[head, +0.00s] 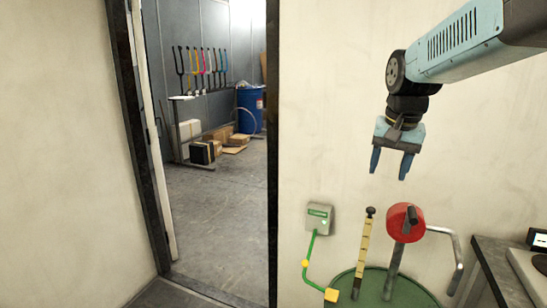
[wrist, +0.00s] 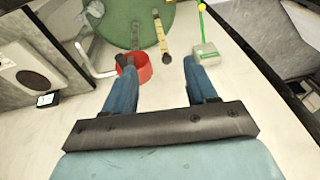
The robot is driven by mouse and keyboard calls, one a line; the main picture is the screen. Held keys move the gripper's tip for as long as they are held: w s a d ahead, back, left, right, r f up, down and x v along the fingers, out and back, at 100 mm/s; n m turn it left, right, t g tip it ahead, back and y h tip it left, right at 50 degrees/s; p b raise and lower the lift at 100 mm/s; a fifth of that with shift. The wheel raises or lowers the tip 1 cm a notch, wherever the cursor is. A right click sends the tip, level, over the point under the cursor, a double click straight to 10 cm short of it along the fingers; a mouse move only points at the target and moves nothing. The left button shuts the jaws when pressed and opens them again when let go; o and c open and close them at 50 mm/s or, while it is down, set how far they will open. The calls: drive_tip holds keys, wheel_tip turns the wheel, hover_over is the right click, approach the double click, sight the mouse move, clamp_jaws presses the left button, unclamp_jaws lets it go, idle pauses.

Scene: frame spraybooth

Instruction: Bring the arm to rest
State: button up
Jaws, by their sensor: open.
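My gripper (head: 392,166) hangs at the end of my blue arm at the upper right of the head view, fingers pointing down. Its two blue fingers are apart with nothing between them. In the wrist view my gripper (wrist: 163,80) shows both fingers spread. Below it in the head view is a red round part (head: 404,222) with a dark handle and a bent grey pipe. The red part also shows in the wrist view (wrist: 138,76), near the left finger. The gripper appears clear of it in the head view.
A green drum top (head: 412,292) stands below, with a yellow marked dipstick (head: 363,250) on it. A grey-green box (head: 319,217) with a green line is at the wall. A dark bench (head: 490,265) stands at right. The doorway (head: 210,200) at left opens onto clear floor.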

drive_tip(key=s+a+f+n+t, duration=0.2)
drive_tip(key=s+n+t, duration=0.1)
drive_tip(key=s, duration=1.1)
drive_tip(key=shift+s+a+f+n, duration=0.15)
drive_tip(key=shift+s+f+n, duration=0.15)
drive_tip(key=shift+n, duration=0.6)
idle(3.7)
